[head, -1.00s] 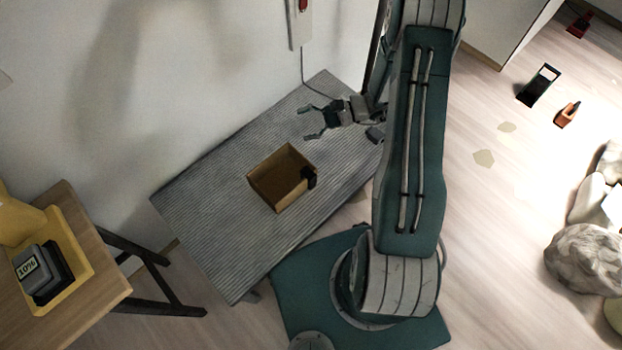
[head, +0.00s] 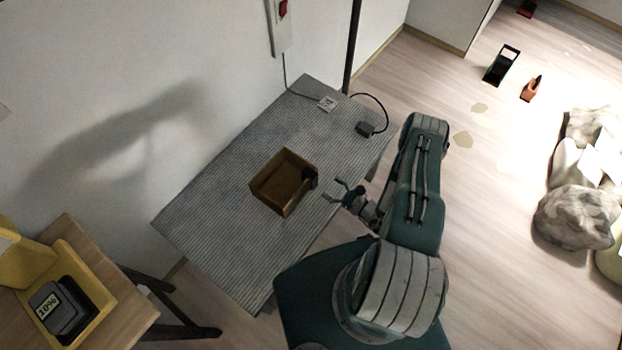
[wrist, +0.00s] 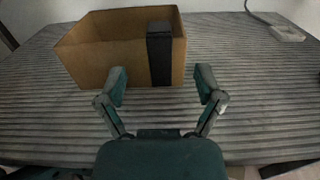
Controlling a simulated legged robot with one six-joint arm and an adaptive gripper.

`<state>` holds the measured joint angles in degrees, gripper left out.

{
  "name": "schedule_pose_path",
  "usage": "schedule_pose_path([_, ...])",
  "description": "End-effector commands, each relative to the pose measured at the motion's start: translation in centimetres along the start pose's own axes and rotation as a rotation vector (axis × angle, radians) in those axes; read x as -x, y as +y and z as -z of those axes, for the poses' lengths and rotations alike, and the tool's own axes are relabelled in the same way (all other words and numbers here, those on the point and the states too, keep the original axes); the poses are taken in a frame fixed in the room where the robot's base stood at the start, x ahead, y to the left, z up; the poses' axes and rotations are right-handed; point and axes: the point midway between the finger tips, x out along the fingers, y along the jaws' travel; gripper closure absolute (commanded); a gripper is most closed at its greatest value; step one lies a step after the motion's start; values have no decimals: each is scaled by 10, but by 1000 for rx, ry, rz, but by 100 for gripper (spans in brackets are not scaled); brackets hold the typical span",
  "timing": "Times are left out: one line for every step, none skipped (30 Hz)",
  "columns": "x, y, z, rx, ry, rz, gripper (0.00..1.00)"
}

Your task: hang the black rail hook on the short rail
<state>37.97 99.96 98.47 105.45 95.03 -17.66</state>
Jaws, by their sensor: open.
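A black piece (head: 311,176), which looks like the black rail hook, sits at the right corner of an open brown box (head: 268,203). In the wrist view the black piece (wrist: 159,56) stands upright against the near wall of the box (wrist: 105,62), its top at the rim. My gripper (head: 333,190) is open and empty, to the right of the box at the table's edge. In the wrist view its fingers (wrist: 160,78) are spread, with the black piece ahead between them and apart from them. I cannot make out a short rail.
The box stands on a grey ribbed table (head: 225,230) against the wall. A small pale plate (head: 326,104) and a dark plug with a cable (head: 365,129) lie at its far end. A wooden stand with a yellow tray (head: 92,287) is at left.

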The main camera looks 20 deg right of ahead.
Motion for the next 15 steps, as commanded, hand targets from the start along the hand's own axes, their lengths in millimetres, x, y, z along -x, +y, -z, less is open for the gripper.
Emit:
schedule_pose_path([-4,0,0,1,-1,-3,14])
schedule_pose_path([-7,0,0,1,-1,-5,14])
schedule_pose_path([-13,0,0,2,-1,-5,14])
schedule_pose_path([-17,0,0,2,-2,-7,14])
schedule_pose_path([-22,0,-1,3,-2,-7,14])
schedule_pose_path([-28,1,-1,2,-3,-8,14])
schedule_pose_path([-33,1,-1,3,-2,-7,14])
schedule_pose_path([-37,1,-1,3,-1,-8,14])
schedule_pose_path([-42,1,0,3,-1,-7,14])
schedule_pose_path([-46,2,-1,3,-1,-8,14])
schedule_pose_path([-48,1,-1,3,-1,-6,14])
schedule_pose_path([-51,1,-1,2,-1,-5,14])
schedule_pose_path([-53,2,-1,2,-1,-6,14])
schedule_pose_path([-54,2,-1,2,-1,-5,14])
schedule_pose_path([-56,2,-1,2,-1,-5,14])
